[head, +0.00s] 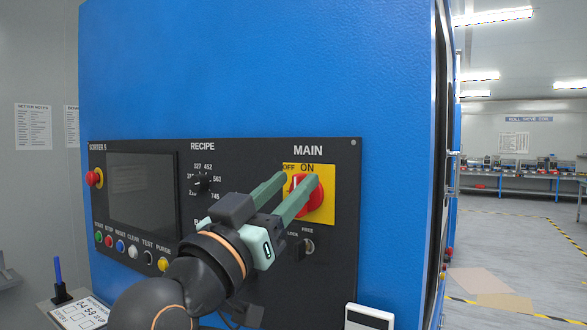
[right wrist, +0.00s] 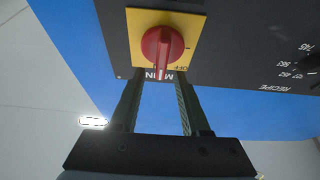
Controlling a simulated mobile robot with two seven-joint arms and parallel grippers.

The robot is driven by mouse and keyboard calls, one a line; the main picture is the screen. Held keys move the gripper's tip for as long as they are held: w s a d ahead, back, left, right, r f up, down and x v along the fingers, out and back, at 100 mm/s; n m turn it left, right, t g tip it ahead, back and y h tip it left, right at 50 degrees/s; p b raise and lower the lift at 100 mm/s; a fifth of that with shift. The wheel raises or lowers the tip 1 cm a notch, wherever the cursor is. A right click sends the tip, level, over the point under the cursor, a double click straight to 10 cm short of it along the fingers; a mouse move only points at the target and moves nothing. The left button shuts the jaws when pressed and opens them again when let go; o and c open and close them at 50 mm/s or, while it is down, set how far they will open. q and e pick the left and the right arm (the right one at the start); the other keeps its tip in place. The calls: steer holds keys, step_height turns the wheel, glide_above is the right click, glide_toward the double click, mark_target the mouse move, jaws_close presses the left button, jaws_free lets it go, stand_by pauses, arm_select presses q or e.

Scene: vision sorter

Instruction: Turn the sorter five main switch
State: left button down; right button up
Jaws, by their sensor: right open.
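The sorter five main switch is a red rotary knob (head: 317,198) on a yellow plate (head: 326,214) marked OFF and ON, under the word MAIN on the black panel. The knob also shows in the right wrist view (right wrist: 162,48), where its ridge covers the place of the ON label and OFF shows beside it. My right gripper (head: 296,180) is open in front of the plate, with its green fingers spread either side of the knob in line of sight. In the wrist view the knob shows beyond the fingertips (right wrist: 160,78); contact cannot be told. My left gripper is not in view.
Open floor lies at the right.

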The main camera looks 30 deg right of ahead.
steer(key=shift+w+d+r, duration=0.3)
steer(key=shift+d, duration=0.3)
steer(key=shift+a+f, duration=0.1)
jaws_close()
